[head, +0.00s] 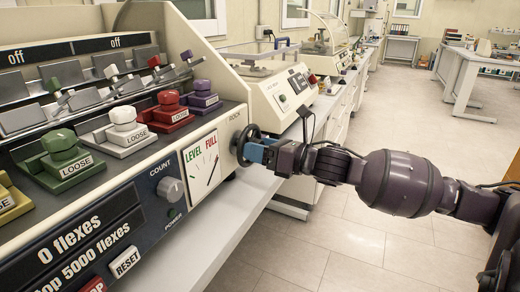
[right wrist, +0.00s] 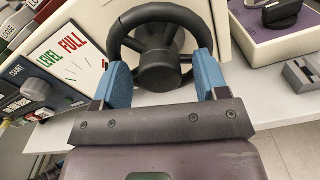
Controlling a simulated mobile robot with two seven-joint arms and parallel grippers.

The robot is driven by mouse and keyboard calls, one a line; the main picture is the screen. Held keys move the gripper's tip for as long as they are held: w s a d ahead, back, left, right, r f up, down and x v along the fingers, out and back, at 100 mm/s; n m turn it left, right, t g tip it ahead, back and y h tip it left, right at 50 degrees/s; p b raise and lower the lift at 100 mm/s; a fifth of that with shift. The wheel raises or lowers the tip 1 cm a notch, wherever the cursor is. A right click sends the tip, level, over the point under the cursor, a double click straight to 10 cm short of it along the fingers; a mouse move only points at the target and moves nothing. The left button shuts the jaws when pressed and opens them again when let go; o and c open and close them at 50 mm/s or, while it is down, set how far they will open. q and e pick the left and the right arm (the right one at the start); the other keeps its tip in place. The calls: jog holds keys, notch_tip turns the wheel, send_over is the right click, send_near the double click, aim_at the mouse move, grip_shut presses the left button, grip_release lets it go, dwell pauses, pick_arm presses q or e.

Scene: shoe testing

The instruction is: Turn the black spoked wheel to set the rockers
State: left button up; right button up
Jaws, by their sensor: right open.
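The black spoked wheel (head: 246,146) is on the right end face of the cream test machine, under a "ROCK" label. In the right wrist view, the wheel (right wrist: 166,62) shows its rim, spokes and round hub. My right gripper (head: 258,153) is at the wheel. Its blue fingers (right wrist: 161,66) are apart, one on each side of the hub's lower part, with nothing clamped between them. I cannot tell whether they touch the wheel. Grey rockers (head: 62,101) line the machine's top. My left gripper is out of view.
Green (head: 62,160), white (head: 124,127), red (head: 171,110) and purple (head: 202,95) clamps marked LOOSE sit along the front. A COUNT knob (head: 170,190) and RESET button (head: 125,262) are below. Another cream machine (head: 290,90) stands behind the wheel. The floor (head: 330,235) at right is clear.

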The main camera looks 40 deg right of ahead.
jog(key=c, duration=0.9)
jog(key=shift+r, duration=0.1)
